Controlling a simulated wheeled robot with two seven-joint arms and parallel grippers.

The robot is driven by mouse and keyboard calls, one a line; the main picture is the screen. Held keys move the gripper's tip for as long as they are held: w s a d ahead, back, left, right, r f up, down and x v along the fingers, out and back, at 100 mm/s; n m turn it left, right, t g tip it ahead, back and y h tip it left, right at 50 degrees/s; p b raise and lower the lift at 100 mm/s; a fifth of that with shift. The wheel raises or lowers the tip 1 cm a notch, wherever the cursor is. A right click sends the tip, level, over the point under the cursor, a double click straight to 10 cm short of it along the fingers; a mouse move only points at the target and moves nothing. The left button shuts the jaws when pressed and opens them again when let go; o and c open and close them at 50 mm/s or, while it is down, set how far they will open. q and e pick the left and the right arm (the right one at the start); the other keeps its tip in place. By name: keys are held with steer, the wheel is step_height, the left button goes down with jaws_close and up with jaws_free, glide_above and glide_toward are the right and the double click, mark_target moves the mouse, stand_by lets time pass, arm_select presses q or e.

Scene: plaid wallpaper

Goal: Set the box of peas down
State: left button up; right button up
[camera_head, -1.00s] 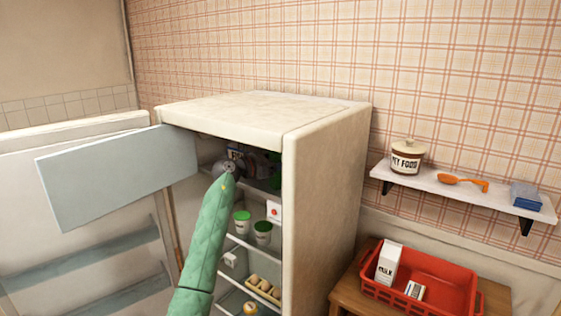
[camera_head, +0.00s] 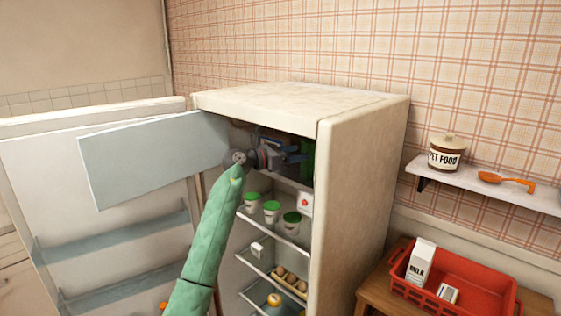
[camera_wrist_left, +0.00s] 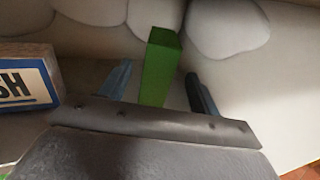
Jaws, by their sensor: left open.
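A plain green box (camera_head: 308,158), which I take to be the box of peas, stands upright in the top compartment of the open fridge. It also shows in the left wrist view (camera_wrist_left: 162,68), in the gap between the two fingers. My left gripper (camera_head: 291,152) reaches into that compartment with its fingers pointing at the green box. In the left wrist view the fingers (camera_wrist_left: 160,90) are spread apart, one on each side of the box, with a gap on both sides. The gripper hides part of the compartment in the head view. My right gripper is not in view.
A box lettered "SH" (camera_wrist_left: 28,88) lies left of the fingers in the wrist view. The compartment's flap (camera_head: 150,160) stands open at the left. Lower fridge shelves hold green-lidded cups (camera_head: 271,211) and eggs (camera_head: 288,281). A red basket (camera_head: 480,292) stands right of the fridge.

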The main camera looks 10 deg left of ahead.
arm_select(q)
steer(key=shift+b+v, duration=0.8)
steer(key=shift+v, duration=1.8)
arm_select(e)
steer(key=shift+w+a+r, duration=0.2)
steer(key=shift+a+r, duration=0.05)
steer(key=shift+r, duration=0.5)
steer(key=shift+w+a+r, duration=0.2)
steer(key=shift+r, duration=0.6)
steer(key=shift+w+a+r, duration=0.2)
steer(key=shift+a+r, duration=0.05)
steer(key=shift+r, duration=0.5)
